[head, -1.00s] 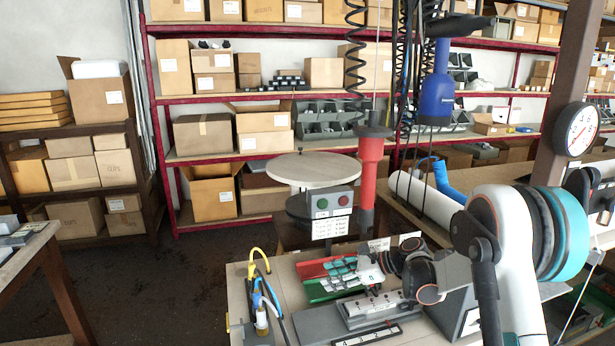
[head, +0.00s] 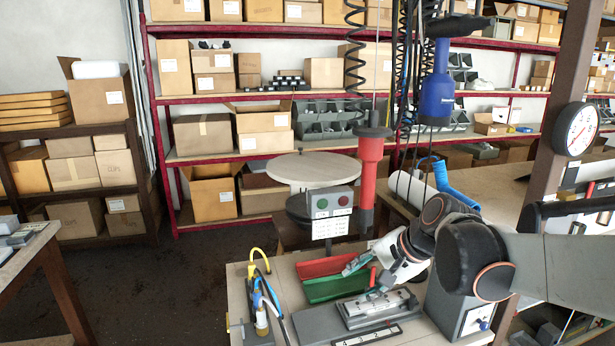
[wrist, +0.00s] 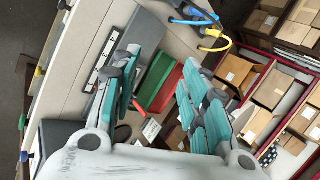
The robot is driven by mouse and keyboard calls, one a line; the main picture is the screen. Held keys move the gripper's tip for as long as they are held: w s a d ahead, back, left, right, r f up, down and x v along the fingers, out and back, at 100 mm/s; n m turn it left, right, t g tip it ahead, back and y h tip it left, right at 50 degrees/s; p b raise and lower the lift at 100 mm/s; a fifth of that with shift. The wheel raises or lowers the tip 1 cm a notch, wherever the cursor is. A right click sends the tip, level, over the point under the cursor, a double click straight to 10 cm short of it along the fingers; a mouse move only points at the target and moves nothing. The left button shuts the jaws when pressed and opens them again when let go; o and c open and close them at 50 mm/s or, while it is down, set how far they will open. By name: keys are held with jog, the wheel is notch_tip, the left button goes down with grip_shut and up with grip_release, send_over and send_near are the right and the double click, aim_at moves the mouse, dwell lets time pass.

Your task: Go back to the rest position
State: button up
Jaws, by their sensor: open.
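My gripper (head: 364,277) is in the head view above the right part of the workbench (head: 240,298), beside the green tray (head: 328,288). Its teal fingers are spread apart, and nothing is seen between them. In the wrist view my gripper (wrist: 160,80) shows its two fingers wide open, with the green tray (wrist: 152,84) and the red tray (wrist: 172,90) beyond the gap. My arm reaches in from the right of the head view.
A grey fixture (head: 376,308) with a numbered strip sits at the bench front. The red tray (head: 318,267) lies behind the green one. A button box (head: 332,203) and a hanging red tool (head: 370,165) stand behind. Blue and yellow cables (head: 262,285) are at left.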

jog(key=s+d+n+t+h, duration=0.1)
jog(key=s+d+n, duration=0.3)
jog(key=s, duration=0.6)
jog(key=s+d+f+n+t+h, duration=0.1)
jog(key=s+d+n+h, duration=0.2)
jog(key=s+n, duration=0.3)
jog(key=s+h, duration=0.1)
jog(key=s, duration=0.3)
jog(key=shift+s+d+f, duration=0.15)
jog(key=shift+s+d, duration=0.05)
jog(key=shift+d, duration=0.2)
